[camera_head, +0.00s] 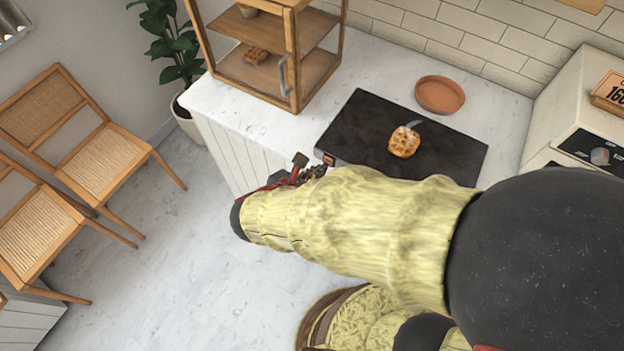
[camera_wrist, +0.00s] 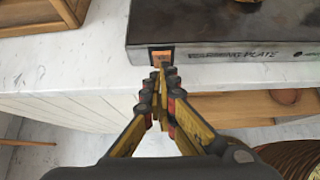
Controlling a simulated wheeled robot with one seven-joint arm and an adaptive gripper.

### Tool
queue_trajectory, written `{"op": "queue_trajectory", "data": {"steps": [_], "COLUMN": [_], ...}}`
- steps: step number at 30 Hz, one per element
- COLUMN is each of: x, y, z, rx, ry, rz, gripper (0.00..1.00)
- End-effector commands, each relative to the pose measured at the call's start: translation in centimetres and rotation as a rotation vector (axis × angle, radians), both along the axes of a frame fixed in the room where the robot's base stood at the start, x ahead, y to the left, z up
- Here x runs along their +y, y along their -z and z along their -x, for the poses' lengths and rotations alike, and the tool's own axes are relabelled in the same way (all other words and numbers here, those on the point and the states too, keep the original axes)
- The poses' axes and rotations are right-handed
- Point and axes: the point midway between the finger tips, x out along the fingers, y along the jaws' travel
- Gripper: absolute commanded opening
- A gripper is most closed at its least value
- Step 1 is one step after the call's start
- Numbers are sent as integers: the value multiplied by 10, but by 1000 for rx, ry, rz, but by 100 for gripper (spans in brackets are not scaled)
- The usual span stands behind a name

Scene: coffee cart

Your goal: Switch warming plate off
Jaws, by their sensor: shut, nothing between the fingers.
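The black warming plate (camera_head: 350,135) lies flat on the white counter in the head view, with a waffle (camera_head: 404,141) on top. In the wrist view the warming plate (camera_wrist: 215,28) shows its front face, with lettering and a small orange switch (camera_wrist: 161,57) at its left end. The switch also shows at the near left corner in the head view (camera_head: 328,159). My gripper (camera_wrist: 160,72) is shut and empty, its fingertips just in front of and below the switch. I cannot tell whether they touch it. In the head view my gripper (camera_head: 299,166) is partly hidden by my arm.
A wooden cabinet (camera_head: 290,62) stands on the counter left of the plate. A terracotta dish (camera_head: 440,94) sits behind it. A pale machine (camera_head: 585,108) stands at the right. Chairs (camera_head: 105,152) and a plant (camera_head: 178,50) are at the left; the floor between is clear.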

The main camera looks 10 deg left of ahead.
Motion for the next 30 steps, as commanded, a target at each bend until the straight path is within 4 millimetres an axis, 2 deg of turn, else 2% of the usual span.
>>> {"op": "queue_trajectory", "data": {"steps": [11,17,23,30], "x": [-1,-5,-4,-4], "y": [-1,-9,-4,-11], "z": [-2,-10,-9,-9], "rx": [0,7,6,6], "ry": [0,2,0,0], "rz": [0,-1,-3,-3], "gripper": [0,0,0,0]}}
